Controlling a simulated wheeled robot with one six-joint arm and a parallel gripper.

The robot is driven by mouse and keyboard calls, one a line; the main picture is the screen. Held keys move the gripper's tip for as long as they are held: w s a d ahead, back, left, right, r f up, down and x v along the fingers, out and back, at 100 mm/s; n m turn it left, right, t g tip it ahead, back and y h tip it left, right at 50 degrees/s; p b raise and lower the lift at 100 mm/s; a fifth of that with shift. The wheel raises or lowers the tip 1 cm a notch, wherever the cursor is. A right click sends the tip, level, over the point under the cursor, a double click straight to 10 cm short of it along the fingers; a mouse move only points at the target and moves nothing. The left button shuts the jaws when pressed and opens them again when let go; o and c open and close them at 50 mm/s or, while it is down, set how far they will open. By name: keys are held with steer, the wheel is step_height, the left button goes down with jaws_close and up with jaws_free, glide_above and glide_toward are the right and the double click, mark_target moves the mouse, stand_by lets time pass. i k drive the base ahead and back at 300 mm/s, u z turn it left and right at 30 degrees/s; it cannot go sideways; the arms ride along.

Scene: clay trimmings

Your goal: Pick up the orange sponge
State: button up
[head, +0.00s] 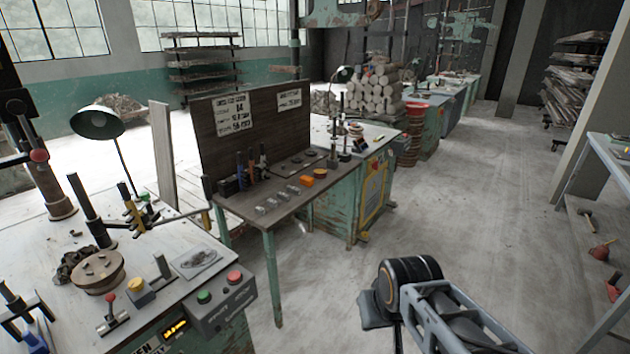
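A small orange block (306,180), which looks like the orange sponge, lies on the dark wooden bench top (243,205) near the middle of the view. A flatter, rounded orange-brown piece (320,172) lies just behind it to the right. Several small grey metal pieces (271,203) lie in a row to its left, along the front of the bench. Only part of my arm shows at the lower right, well in front of the bench and apart from it. My gripper's fingers are not seen.
An upright dark board (250,125) with paper signs stands behind the bench, with upright-handled tools (252,165) before it. A cluttered work table (190,288) fills the lower left. A green machine cabinet (335,205) adjoins the bench. The concrete floor (470,210) to the right is clear.

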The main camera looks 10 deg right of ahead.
mark_target(304, 180)
steer(key=z, duration=0.7)
steer(key=i, duration=2.15)
steer(key=u, duration=1.2)
steer(key=i, duration=0.85)
steer(key=u, duration=0.85)
